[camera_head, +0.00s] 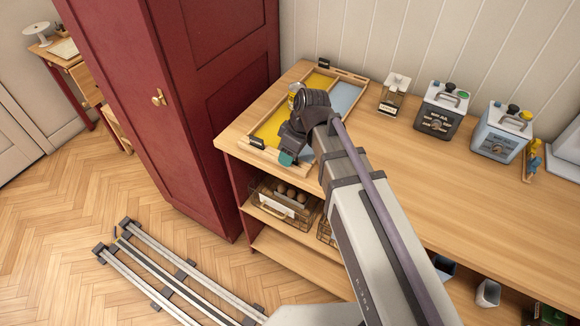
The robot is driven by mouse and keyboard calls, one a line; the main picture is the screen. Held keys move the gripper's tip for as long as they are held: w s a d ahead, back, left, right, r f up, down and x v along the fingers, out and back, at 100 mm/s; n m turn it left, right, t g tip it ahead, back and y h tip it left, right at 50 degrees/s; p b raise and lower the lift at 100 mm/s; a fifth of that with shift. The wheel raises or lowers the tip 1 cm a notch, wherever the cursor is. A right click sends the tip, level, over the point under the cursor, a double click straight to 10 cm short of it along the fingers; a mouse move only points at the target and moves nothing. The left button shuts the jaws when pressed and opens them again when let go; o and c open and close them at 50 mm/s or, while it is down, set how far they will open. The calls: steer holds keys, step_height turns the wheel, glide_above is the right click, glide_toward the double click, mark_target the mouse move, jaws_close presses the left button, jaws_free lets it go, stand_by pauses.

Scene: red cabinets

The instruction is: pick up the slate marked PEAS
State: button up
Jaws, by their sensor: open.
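Two small dark plaques that could be slates sit at the wooden tray (350,76). One dark plaque (324,63) is at its back edge, the other dark plaque (257,143) at its front left corner. Their lettering is too small to read, so I cannot tell which one, if either, says PEAS. The tray has yellow and blue sections and lies on the counter's left end. My gripper (287,157) is over the tray's front part, right of the front plaque. It is open, partly hidden by my wrist, and I see nothing held in it.
A small stand (394,93), a dark canister (440,112) and a pale blue canister (499,135) line the back of the wooden counter (455,190). A red cabinet (185,90) rises close on the left.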

steer(key=shift+r, duration=0.15)
steer(key=shift+c, duration=0.3)
jaws_close()
